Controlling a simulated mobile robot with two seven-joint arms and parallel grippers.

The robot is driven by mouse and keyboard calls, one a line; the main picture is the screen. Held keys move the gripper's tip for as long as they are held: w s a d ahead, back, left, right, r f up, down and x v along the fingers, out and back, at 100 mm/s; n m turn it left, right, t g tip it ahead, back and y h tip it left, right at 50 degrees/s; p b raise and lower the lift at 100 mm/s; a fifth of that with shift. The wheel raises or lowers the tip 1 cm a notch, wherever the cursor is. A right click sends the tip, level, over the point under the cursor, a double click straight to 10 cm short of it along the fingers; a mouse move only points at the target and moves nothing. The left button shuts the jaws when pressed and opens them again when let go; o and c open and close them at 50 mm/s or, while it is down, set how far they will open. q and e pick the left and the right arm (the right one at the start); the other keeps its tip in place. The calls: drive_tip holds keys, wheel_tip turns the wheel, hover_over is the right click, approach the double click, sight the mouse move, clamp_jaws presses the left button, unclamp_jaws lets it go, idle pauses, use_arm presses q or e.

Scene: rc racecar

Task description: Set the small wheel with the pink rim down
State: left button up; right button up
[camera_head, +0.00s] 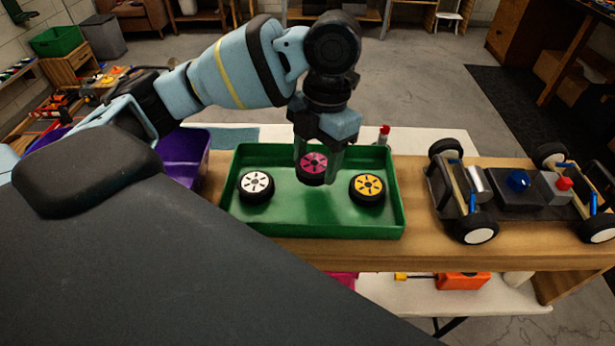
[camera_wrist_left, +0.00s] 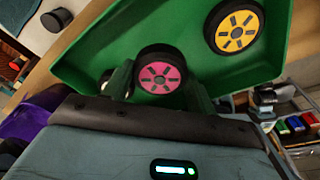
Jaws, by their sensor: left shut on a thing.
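The small wheel with the pink rim (camera_head: 314,163) is held between the fingers of my left gripper (camera_head: 318,170), over the green tray (camera_head: 300,222). It also shows in the left wrist view (camera_wrist_left: 160,77), rim facing the camera, with a fingertip on each side. I cannot tell whether the wheel touches the tray floor. In the tray, a wheel with a white rim (camera_head: 256,186) lies to the left and a wheel with a yellow rim (camera_head: 367,189) lies to the right. The yellow-rimmed wheel shows in the left wrist view (camera_wrist_left: 237,31). My right gripper is not in view.
A racecar chassis (camera_head: 515,188) with white-rimmed wheels stands on the wooden table (camera_head: 420,256) right of the tray. A purple bin (camera_head: 188,160) is left of the tray. A red-capped bottle (camera_head: 384,135) stands behind it. The tray's front middle is clear.

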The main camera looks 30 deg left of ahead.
sight(315, 166)
use_arm(q)
drive_tip(key=shift+s+d+f, duration=0.1)
drive_tip(key=shift+s+f, duration=0.1)
drive_tip(key=shift+s, duration=0.5)
drive_tip(key=shift+w+f, duration=0.1)
drive_tip(key=shift+f, duration=1.55)
drive_tip(key=o, duration=1)
drive_tip(key=shift+f, duration=0.15)
drive_tip(key=r, duration=0.4)
drive_tip(key=w+r, duration=0.1)
drive_tip(key=r, duration=0.7)
drive_tip(key=shift+w+d+r, duration=0.1)
drive_tip(key=shift+w+d, duration=0.1)
drive_tip(key=shift+w, duration=0.15)
